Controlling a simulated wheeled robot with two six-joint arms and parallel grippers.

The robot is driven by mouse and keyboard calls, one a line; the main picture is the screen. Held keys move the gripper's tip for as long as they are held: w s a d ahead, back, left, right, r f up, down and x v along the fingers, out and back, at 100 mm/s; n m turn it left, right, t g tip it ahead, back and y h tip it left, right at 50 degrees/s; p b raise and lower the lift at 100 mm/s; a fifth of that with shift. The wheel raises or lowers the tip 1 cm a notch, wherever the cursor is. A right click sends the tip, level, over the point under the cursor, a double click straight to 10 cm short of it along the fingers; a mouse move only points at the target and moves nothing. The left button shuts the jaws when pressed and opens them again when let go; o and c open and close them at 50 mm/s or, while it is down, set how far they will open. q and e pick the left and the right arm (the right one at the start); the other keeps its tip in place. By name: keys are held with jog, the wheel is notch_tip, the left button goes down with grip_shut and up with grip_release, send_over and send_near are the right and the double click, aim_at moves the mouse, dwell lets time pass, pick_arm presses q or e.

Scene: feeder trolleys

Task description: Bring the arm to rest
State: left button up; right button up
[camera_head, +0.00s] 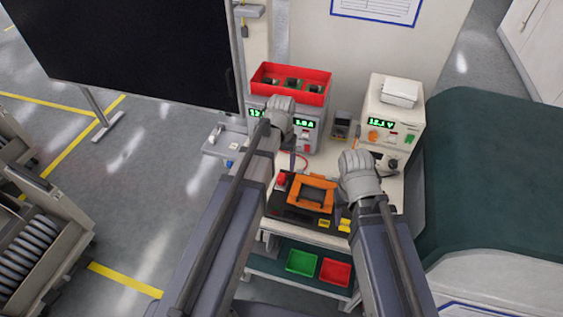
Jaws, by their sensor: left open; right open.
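My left gripper (280,106) is grey and hangs over the front of a power supply at the back left of the bench, just below a red bin. It is open, and I see nothing held in it. My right gripper (355,162) is grey and open, over the right part of the bench, beside an orange-framed device (313,192). Its fingertips are seen from behind, so I cannot tell whether they touch anything. Both arms reach in from the bottom of the view.
The red bin (291,84) holds small dark parts. A white instrument (393,125) with a green display stands at the back right. Green (301,262) and red (335,272) trays lie on the lower shelf. A dark screen (140,45) stands left; a green-topped unit (490,175) stands right.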

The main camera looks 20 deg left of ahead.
pick_arm(q)
jog(key=s+d+f+m+y+b, duration=0.1)
jog(key=s+d+f+m+b, duration=0.2)
jog(key=s+d, duration=0.7)
jog(key=s, duration=0.4)
jog(key=shift+s+d, duration=0.15)
jog(key=shift+d, duration=0.1)
dwell(0.5)
